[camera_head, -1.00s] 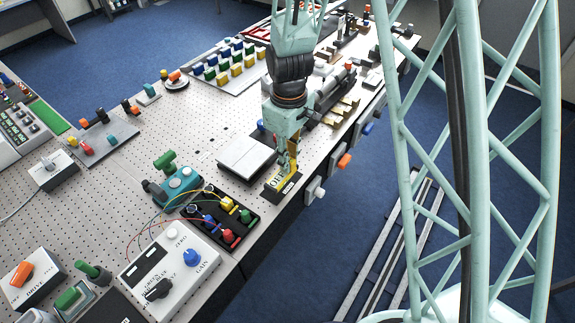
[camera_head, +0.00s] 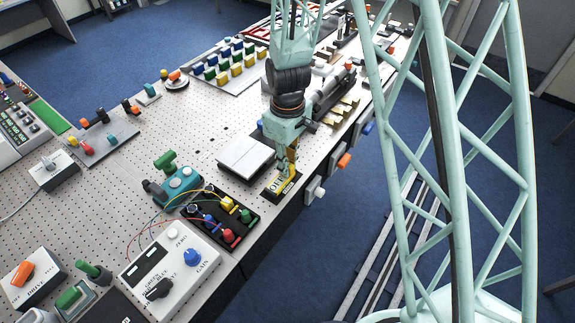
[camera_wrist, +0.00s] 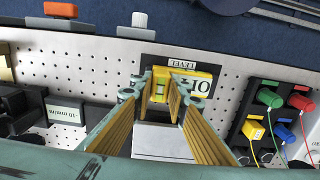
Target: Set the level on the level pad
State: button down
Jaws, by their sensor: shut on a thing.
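The yellow level (camera_head: 280,183) has dark lettering on its face. My gripper (camera_head: 289,168) is shut on it from above. In the wrist view the fingers (camera_wrist: 172,98) close around the left part of the level (camera_wrist: 199,82), hiding some of it. The dark level pad (camera_wrist: 149,62), with a white LEVEL label, lies directly beneath and around the level near the table's front edge. It also shows in the head view (camera_head: 268,192). The level appears low over or on the pad; I cannot tell whether they touch.
A pale square plate (camera_head: 245,157) lies close behind the pad. A black terminal block (camera_head: 225,215) with coloured knobs and wires stands to the left front. Several coloured knobs, including an orange one (camera_head: 344,160), project from the table's front edge. Perforated table top is free farther back.

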jog(key=shift+f, duration=0.15)
jog(key=c, duration=2.5)
grip_release()
jog(key=shift+c, duration=0.2)
jog(key=shift+r, duration=0.2)
notch_tip(320, 180, up, 12)
jog(key=shift+r, duration=0.1)
